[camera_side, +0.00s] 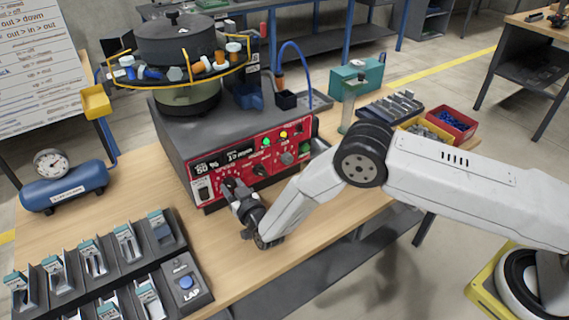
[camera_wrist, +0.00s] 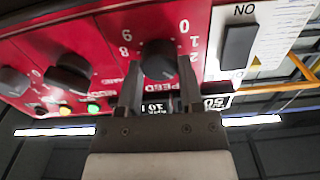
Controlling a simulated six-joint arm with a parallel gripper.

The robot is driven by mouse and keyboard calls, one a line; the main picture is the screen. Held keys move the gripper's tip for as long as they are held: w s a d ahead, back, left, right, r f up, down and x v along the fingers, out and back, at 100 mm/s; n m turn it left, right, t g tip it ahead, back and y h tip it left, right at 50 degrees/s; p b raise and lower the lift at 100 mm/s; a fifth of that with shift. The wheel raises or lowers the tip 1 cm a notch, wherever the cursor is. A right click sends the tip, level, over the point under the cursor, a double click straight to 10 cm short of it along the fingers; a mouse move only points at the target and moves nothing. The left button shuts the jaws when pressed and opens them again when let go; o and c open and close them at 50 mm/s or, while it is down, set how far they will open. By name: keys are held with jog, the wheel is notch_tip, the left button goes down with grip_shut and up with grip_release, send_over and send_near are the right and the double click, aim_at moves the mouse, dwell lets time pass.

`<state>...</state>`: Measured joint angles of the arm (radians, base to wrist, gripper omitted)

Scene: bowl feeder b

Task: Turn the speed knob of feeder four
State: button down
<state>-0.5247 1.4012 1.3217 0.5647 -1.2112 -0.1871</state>
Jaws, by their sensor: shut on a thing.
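The bowl feeder (camera_side: 175,95) stands on a dark control box with a red front panel (camera_side: 250,160). My gripper (camera_side: 234,188) is at the lower left of that panel and hides the knob there. In the wrist view my gripper (camera_wrist: 160,88) has one finger on each side of a round black knob (camera_wrist: 160,58) and is shut on it. White numbers 8, 9, 0, 1 and 2 show around the knob, upside down. Part of a label like SPEED shows beside it. The knob's pointer cannot be made out. No feeder number is readable.
A black rocker switch (camera_wrist: 238,45) sits beside the held knob. Another black knob (camera_wrist: 68,73) and small lights are on the same panel. A blue air tank (camera_side: 65,187) with a gauge stands left. Racks of small devices (camera_side: 95,260) fill the front left table.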

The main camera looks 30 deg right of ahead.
jog(key=shift+d+m, duration=0.1)
jog(key=shift+m, duration=2.6)
jog(key=shift+c, duration=1.2)
grip_release()
jog(key=shift+s, duration=0.2)
jog(key=s, duration=0.7)
jog(key=shift+s, duration=0.25)
jog(key=shift+w, duration=0.1)
